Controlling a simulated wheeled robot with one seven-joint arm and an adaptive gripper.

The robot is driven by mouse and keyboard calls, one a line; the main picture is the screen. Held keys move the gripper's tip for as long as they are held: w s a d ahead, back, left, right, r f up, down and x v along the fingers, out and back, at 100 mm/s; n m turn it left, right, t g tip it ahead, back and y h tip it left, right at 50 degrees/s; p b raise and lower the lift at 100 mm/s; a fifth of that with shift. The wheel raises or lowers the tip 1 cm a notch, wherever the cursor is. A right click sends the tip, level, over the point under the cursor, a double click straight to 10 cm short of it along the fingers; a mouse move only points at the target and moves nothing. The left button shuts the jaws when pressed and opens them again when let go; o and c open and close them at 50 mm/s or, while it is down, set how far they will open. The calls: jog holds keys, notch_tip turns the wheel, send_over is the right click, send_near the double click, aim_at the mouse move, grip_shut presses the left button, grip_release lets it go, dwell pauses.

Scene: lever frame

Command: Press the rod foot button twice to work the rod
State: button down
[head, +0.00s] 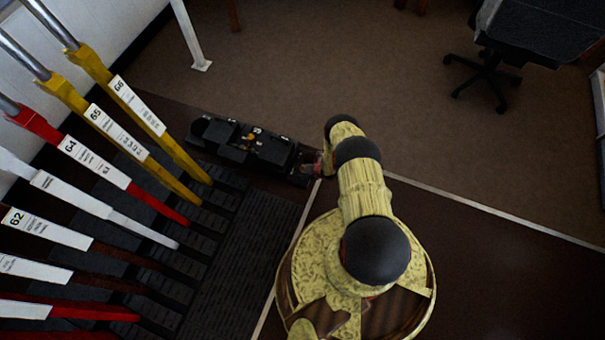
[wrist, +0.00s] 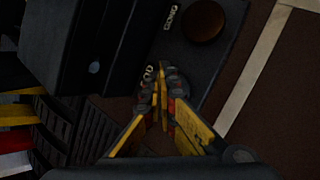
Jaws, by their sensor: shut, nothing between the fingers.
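The black pedal box (head: 255,148) stands on the floor beside the lever frame in the head view. In the wrist view its dark panel (wrist: 222,62) carries a round brown button (wrist: 203,20) with a small light label next to it. A second light label, possibly reading ROD, lies just left of my fingertips. Any button beside that label is hidden by the fingers. My gripper (wrist: 165,75) is shut and empty, its tips over the panel. Whether they touch it I cannot tell. In the head view my gripper (head: 319,165) is at the box's right end, mostly hidden by my arm.
Several numbered levers, yellow, red and white, stand at the left, including yellow lever 66 (head: 140,108). A light floor strip (head: 490,210) runs to the right of the box. An office chair (head: 487,72) is at the back right. The brown carpet between is clear.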

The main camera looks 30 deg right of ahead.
jog(key=shift+f, duration=0.9)
dwell(1.0)
jog(key=shift+s+r, duration=0.1)
jog(key=shift+r+p, duration=1)
jog(key=shift+r, duration=0.2)
notch_tip(320, 180, up, 5)
jog(key=p, duration=0.4)
dwell(0.6)
